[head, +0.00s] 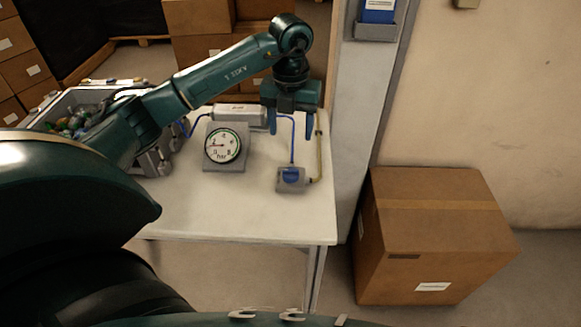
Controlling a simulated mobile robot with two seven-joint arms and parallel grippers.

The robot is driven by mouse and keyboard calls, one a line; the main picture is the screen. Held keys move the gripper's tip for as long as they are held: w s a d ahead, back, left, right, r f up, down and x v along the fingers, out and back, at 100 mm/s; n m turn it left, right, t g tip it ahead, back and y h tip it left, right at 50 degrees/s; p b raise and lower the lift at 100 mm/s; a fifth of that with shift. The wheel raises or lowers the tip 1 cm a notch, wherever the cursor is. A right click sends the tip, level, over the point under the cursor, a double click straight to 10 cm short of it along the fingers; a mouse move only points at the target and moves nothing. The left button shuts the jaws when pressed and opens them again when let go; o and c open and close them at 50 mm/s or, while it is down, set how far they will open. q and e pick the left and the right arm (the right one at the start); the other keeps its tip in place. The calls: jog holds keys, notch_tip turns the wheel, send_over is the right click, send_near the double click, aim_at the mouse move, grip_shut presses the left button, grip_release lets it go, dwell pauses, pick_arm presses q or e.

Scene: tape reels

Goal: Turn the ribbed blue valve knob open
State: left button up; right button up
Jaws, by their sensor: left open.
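The blue valve knob (291,175) sits on a small grey valve block (293,186) near the right side of the white table. Its ribs are too small to make out. My left gripper (291,128) points down with its two blue fingers apart. It appears above and behind the knob in the picture, empty and not touching it. A blue hose (293,150) runs to the valve block from behind, and a pale hose (320,155) rises on its right. My right gripper is not in view.
A grey crate (152,165) is at the table's left. The front of the white table (240,210) is clear. A large cardboard box (430,235) stands on the right.

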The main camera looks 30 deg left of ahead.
aim_at(290, 170)
pick_arm(q)
notch_tip(290, 170, down, 13)
jog(key=shift+r+p, duration=0.1)
jog(key=shift+p, duration=0.9)
jog(key=shift+c, duration=0.3)
jog(key=c, duration=0.9)
